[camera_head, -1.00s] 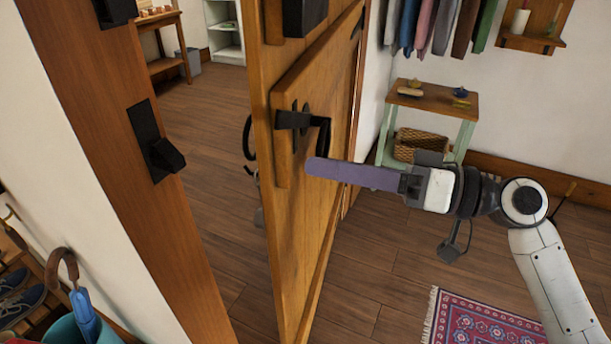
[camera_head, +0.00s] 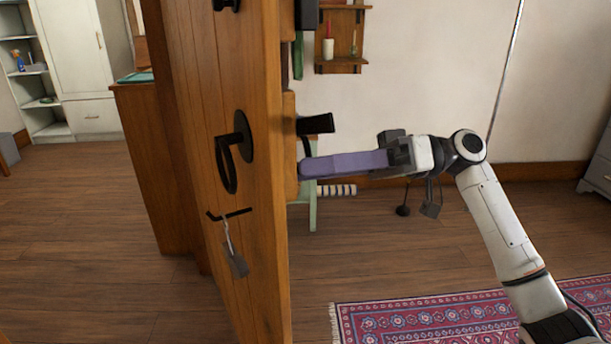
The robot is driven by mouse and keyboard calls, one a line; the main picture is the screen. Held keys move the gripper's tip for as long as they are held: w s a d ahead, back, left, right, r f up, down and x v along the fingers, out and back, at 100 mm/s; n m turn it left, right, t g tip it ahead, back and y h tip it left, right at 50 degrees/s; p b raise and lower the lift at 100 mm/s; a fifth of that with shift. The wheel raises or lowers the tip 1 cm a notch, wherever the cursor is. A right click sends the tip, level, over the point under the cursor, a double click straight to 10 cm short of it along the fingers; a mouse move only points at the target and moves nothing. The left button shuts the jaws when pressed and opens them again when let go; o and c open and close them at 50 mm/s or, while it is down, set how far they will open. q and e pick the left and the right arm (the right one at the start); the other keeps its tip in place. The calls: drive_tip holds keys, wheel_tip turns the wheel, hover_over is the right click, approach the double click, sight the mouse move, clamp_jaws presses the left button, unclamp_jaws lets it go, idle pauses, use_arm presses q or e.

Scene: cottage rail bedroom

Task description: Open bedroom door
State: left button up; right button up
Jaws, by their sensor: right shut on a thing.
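The wooden bedroom door (camera_head: 240,190) stands open, seen nearly edge-on. My left gripper is out of view.
A patterned red rug (camera_head: 430,318) lies at the lower right. A wall shelf (camera_head: 342,40) with a candle hangs behind the door. A wooden cabinet (camera_head: 140,165) stands beyond it at left, with a white wardrobe (camera_head: 85,55) farther back. Wood floor is clear at left.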

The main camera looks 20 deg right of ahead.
drive_tip(key=shift+w+d+r+t, duration=0.1)
drive_tip(key=shift+w+r+t, duration=0.1)
drive_tip(key=shift+r, duration=0.2)
drive_tip(key=shift+w+d+r+t, duration=0.1)
drive_tip(key=shift+r+t, duration=0.1)
drive_tip(key=shift+r, duration=0.2)
drive_tip(key=o, duration=1.4)
drive_tip(key=shift+a, duration=0.2)
drive_tip(key=shift+f, duration=0.2)
drive_tip(key=shift+s+f, duration=0.1)
drive_tip(key=v, duration=1)
drive_tip(key=shift+d, duration=0.2)
